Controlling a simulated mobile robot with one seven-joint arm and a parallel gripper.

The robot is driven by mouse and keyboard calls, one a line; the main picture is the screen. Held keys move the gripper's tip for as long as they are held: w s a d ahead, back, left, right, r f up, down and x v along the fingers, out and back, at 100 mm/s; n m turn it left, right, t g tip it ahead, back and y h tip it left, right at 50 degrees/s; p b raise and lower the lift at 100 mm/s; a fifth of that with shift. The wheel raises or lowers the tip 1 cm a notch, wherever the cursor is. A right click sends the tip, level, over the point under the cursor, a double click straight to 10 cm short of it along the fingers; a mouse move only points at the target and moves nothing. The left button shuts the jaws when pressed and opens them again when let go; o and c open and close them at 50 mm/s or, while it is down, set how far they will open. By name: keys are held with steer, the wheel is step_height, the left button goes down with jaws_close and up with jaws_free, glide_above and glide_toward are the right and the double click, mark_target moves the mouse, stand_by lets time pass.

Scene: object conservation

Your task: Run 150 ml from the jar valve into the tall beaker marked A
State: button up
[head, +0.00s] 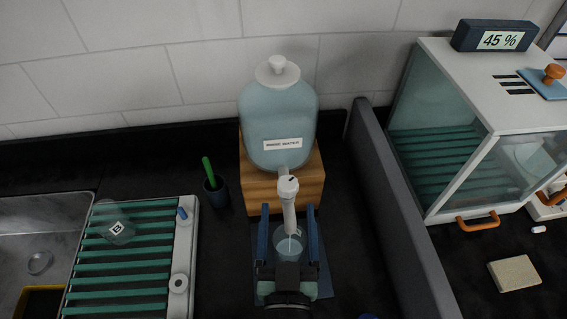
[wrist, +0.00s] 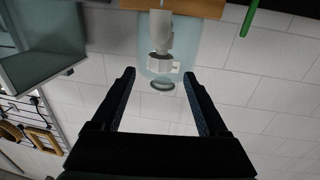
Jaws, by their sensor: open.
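The pale blue jar (head: 279,115), labelled "RINSE WATER", stands on a wooden block (head: 312,185). Its white valve (head: 288,190) has a long spout pointing down; it also shows in the wrist view (wrist: 160,35), upside down. A clear beaker (head: 283,247) stands under the spout, with a pale streak inside; I cannot tell whether this is running water. No letter or level can be read on it. My gripper (head: 288,210) is open, its blue fingers on either side of the beaker and spout, apparently apart from them. The wrist hides the beaker's lower part.
A blue mat (head: 325,284) lies under the gripper. A drying rack (head: 130,268) holds a small vessel (head: 117,231) at left, near a dark cup (head: 216,193) with a green stick. A grey divider (head: 392,210) and glass cabinet (head: 440,150) stand at right.

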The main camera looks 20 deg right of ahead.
mark_target(287, 177)
steer(key=p+x, duration=0.4)
steer(key=x, duration=0.5)
steer(key=shift+w+d, duration=0.15)
steer(key=shift+w, duration=0.2)
jaws_close()
